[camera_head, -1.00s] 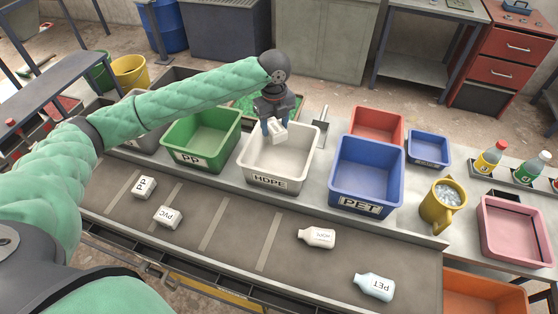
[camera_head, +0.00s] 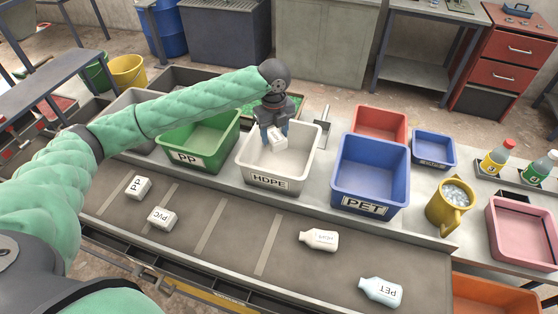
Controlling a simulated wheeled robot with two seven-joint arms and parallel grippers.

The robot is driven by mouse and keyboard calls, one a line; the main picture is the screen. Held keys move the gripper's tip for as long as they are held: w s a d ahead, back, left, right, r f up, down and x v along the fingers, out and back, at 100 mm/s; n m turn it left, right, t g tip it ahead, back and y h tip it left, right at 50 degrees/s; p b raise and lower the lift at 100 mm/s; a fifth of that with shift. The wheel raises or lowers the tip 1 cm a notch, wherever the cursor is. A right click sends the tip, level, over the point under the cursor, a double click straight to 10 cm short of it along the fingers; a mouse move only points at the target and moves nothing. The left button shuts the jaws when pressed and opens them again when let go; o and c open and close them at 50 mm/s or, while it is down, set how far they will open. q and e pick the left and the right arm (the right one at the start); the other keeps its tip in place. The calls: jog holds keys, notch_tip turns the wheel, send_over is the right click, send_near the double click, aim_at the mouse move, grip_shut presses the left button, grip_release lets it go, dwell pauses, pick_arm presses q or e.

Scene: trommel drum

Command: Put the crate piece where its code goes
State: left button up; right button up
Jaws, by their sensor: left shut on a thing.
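My left gripper (camera_head: 275,132) is shut on a white crate piece (camera_head: 278,141). It holds the piece low over the opening of the white bin (camera_head: 270,182) labelled HDPE. No code can be read on the held piece. The green bin (camera_head: 196,160) labelled PP stands left of it, and the blue bin (camera_head: 364,205) labelled PET stands right. On the grey belt (camera_head: 222,230) lie a block marked PP (camera_head: 138,187), a block marked PVC (camera_head: 162,219), a white bottle (camera_head: 320,240) and a pale blue bottle (camera_head: 381,291) marked PET. My right gripper is not in view.
A red bin (camera_head: 379,127) and a small blue bin (camera_head: 433,148) stand behind the PET bin. A yellow mug (camera_head: 447,208) and a pink bin (camera_head: 522,232) are at the right. A grey bin (camera_head: 136,108) is partly hidden behind my left arm.

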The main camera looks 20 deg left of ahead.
pick_arm(q)
jog(key=shift+f, duration=0.1)
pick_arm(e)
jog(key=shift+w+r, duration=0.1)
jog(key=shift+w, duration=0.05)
pick_arm(q)
jog(key=o, duration=1.1)
jog(key=shift+c, duration=0.2)
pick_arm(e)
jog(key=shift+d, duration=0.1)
pick_arm(q)
jog(key=shift+r, duration=0.25)
notch_tip(320, 180, up, 6)
jog(key=b, duration=0.2)
jog(key=shift+r+b, duration=0.15)
jog(key=shift+b, duration=0.2)
jog(key=shift+r, duration=0.5)
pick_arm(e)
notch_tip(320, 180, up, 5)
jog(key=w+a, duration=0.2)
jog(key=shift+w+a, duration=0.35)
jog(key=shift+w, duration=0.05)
